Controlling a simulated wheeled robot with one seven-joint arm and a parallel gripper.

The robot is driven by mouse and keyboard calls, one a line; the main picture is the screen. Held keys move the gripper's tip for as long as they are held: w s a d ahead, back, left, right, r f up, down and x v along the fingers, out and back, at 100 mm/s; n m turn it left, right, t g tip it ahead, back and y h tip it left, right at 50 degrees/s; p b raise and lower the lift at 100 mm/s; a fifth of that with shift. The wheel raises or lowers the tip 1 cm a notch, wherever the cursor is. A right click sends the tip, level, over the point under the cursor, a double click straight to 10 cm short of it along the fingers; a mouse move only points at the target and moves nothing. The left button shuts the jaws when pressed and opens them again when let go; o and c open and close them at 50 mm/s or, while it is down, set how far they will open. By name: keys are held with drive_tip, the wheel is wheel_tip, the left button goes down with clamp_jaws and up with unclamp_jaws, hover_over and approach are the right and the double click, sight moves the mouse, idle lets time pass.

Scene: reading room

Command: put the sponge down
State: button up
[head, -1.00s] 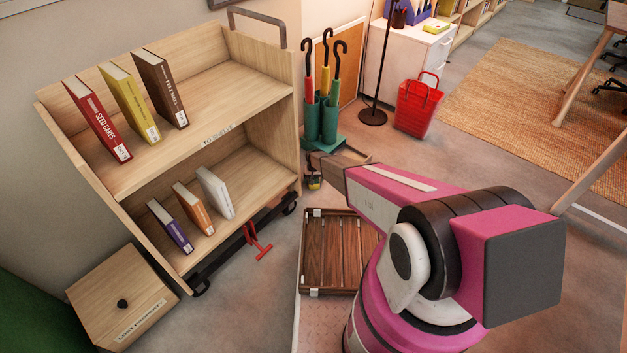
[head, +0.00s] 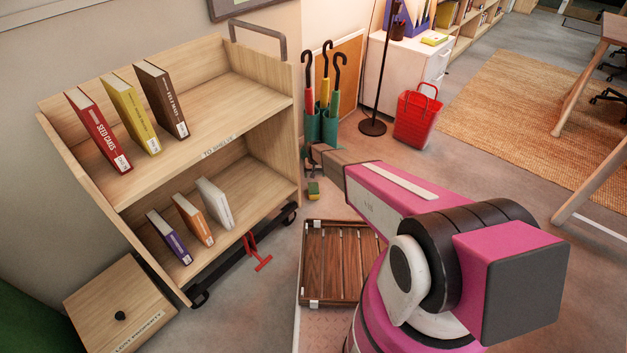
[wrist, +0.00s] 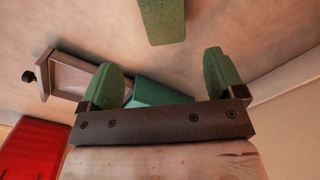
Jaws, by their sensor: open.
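The sponge (head: 313,190), green with some yellow showing, lies on the floor between the book trolley and the slatted wooden crate. In the wrist view the sponge (wrist: 162,20) is a green block at the top edge, beyond the fingertips and apart from them. My gripper (head: 314,157) is above the sponge in the head view, near the foot of the umbrella stand. In the wrist view my gripper (wrist: 163,75) has its two green-padded fingers wide apart with nothing held between them.
The umbrella stand (head: 321,124) is close behind my gripper. The wooden book trolley (head: 207,157) stands to the left. The slatted crate (head: 340,262) lies in front. A red basket (head: 416,117) stands at the back right. Bare floor surrounds the sponge.

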drive_tip(key=s+d+r, duration=0.7)
drive_tip(key=s+r, duration=0.4)
drive_tip(key=r, duration=0.2)
drive_tip(key=s+d+r+m, duration=0.1)
drive_tip(key=s+d+r, duration=0.7)
drive_tip(key=s+r, duration=0.4)
drive_tip(key=s+d+r, duration=0.8)
drive_tip(key=s+r, duration=0.3)
drive_tip(key=r, duration=0.4)
drive_tip(key=shift+s+r, duration=0.3)
drive_tip(key=shift+r, duration=0.1)
